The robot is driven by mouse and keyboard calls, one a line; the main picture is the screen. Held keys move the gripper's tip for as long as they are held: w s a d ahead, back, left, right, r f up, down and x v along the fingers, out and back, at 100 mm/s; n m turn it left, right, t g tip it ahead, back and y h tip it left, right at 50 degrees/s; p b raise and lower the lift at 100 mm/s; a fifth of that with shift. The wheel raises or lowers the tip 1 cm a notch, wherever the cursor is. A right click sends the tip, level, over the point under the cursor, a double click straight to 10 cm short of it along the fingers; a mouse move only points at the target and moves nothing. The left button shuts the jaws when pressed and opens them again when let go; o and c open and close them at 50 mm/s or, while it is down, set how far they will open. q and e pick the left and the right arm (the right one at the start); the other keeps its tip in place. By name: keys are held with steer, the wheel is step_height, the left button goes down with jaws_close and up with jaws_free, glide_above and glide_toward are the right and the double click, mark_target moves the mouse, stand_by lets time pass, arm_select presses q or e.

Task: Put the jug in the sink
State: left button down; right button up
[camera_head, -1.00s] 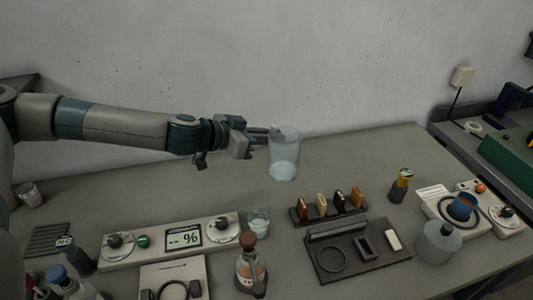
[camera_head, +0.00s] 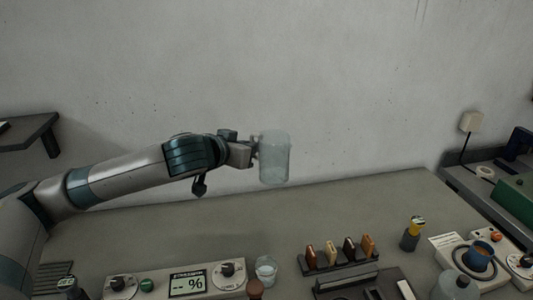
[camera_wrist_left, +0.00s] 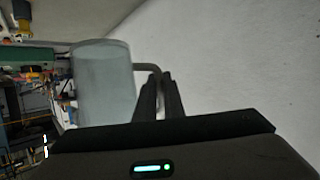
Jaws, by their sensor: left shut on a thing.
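The jug (camera_head: 275,160) is a clear, pale blue-grey vessel. My left gripper (camera_head: 252,151) holds it upright in the air above the back of the bench, in front of the wall. In the left wrist view the jug (camera_wrist_left: 103,85) stands to the left of the fingers. The left gripper (camera_wrist_left: 158,97) is shut on the jug's handle there. No sink can be made out in these frames. My right gripper is not in view.
The grey bench (camera_head: 200,225) is clear along its back. A shelf (camera_head: 30,132) is at the left.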

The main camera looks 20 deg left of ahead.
mark_target(267, 178)
arm_select(q)
steer(key=s+a+n+y, duration=0.3)
steer(key=s+a+y, duration=0.1)
steer(key=s+a, duration=0.15)
steer(key=shift+m+h, duration=0.5)
steer(key=shift+h, duration=0.4)
steer(key=d+f+b, duration=0.1)
steer(key=d, duration=0.2)
steer(key=s+d+f+b, duration=0.1)
steer(key=d, duration=0.3)
steer(key=d+f+b, duration=0.1)
steer(key=d+f, duration=0.1)
steer(key=d, duration=0.2)
steer(key=shift+s+d, duration=0.15)
steer(key=shift+d, duration=0.3)
